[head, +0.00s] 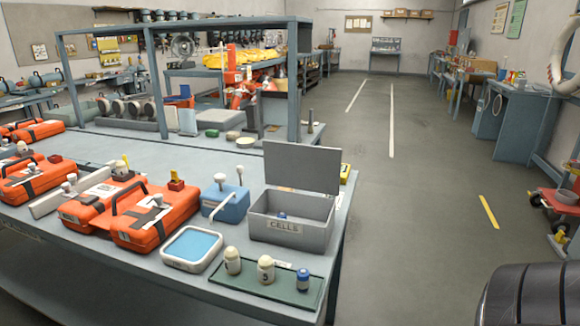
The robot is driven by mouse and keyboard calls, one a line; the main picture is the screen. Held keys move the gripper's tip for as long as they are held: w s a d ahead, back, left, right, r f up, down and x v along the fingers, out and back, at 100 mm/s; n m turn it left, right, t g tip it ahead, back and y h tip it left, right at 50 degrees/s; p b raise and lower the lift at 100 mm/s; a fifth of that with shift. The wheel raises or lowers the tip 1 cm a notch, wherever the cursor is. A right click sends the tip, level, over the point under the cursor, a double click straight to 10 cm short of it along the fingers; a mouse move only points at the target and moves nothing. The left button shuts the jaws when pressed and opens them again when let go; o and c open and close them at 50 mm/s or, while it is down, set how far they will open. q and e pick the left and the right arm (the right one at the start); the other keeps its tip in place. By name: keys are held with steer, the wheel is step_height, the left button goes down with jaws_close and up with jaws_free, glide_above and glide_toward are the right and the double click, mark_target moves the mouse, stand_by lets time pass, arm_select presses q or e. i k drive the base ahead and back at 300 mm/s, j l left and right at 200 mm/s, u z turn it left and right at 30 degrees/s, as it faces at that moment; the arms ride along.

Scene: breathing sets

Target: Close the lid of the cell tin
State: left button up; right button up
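The cell tin (290,229) is a grey box labelled "CELLS" near the right end of the blue-grey workbench (205,292). Its lid (302,167) stands open, hinged at the back edge and roughly upright. A small blue-topped cell (283,216) shows inside the tin; the rest of the inside is partly hidden by the front wall. Neither of my grippers is in the head view.
A green tray (236,282) with two cream cells and a blue one (303,280) lies before the tin. A blue-and-white dish (191,248), a blue box (225,204) and orange cases (156,228) stand left. A metal shelf frame rises behind.

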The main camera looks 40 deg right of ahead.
mark_target(306, 168)
steer(key=k, duration=0.7)
steer(key=k+u, duration=0.35)
steer(key=k+j+u, duration=0.1)
steer(key=u, duration=0.25)
steer(key=l+u, duration=0.45)
steer(key=u, duration=0.25)
steer(key=k+l, duration=0.1)
steer(key=l, duration=0.65)
steer(key=k+l, duration=0.1)
steer(key=l, duration=0.65)
steer(key=k+l, duration=0.1)
steer(key=l, duration=1.4)
steer(key=k+l, duration=0.15)
steer(key=l, duration=0.6)
steer(key=k+l, duration=0.1)
steer(key=l, duration=0.65)
